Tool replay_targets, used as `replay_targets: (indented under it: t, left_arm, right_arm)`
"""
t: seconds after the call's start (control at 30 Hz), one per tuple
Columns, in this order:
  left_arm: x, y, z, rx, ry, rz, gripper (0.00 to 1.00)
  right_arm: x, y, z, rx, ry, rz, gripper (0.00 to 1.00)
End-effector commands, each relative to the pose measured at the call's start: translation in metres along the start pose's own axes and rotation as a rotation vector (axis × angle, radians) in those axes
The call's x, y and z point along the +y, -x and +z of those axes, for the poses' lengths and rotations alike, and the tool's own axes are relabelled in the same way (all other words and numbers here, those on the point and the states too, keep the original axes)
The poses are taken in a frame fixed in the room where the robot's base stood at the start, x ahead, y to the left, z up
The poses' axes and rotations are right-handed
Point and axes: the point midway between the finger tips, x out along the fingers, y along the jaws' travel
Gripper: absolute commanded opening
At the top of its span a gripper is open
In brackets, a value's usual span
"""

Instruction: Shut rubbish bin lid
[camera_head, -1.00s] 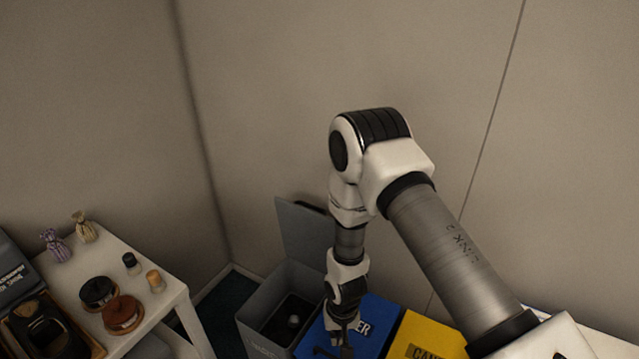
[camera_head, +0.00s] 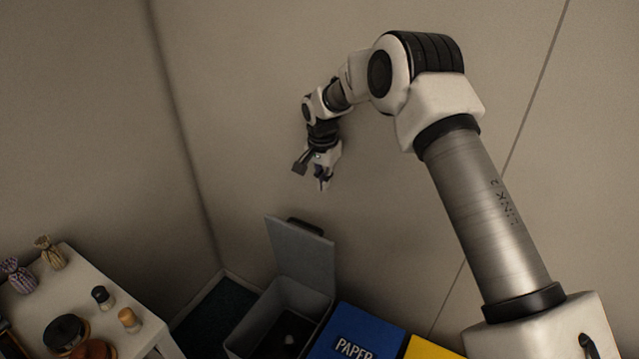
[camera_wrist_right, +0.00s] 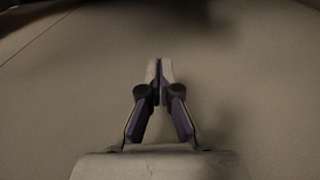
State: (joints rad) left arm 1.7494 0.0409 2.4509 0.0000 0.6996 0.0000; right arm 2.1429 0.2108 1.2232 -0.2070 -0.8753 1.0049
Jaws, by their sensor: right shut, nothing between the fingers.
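The grey rubbish bin (camera_head: 245,336) stands at the lower middle of the head view. Its grey lid (camera_head: 302,255) is raised upright at the back, near the wall, with a dark handle at its top edge. A dark item with a small light spot shows inside the bin. My right gripper (camera_head: 321,186) is above the lid in the head view, apart from it. In the right wrist view the right gripper's fingers (camera_wrist_right: 160,66) are together and empty, with plain wall behind. My left gripper is not in view.
A blue bin marked PAPER (camera_head: 357,333) stands right of the grey bin, then a yellow bin (camera_head: 430,348). A white table (camera_head: 128,285) with jars and small pouches is at the left. Walls close off the back.

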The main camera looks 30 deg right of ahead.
Motion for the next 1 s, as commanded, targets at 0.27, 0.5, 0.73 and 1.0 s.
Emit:
replay_targets:
  t: [0.27, 0.5, 0.73, 1.0]
  left_arm:
    - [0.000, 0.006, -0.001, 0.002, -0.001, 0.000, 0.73]
    - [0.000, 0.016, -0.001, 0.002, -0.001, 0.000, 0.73]
    - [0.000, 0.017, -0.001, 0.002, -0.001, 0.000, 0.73]
    - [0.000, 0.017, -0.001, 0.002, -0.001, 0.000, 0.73]
  right_arm:
    - [0.001, -0.062, 0.001, -0.002, 0.002, 0.004, 0.00]
    - [0.000, -0.082, 0.028, -0.001, 0.005, 0.002, 0.00]
    - [0.000, -0.087, 0.040, 0.000, 0.002, 0.000, 0.00]
    - [0.000, -0.087, 0.040, 0.001, 0.002, 0.000, 0.00]
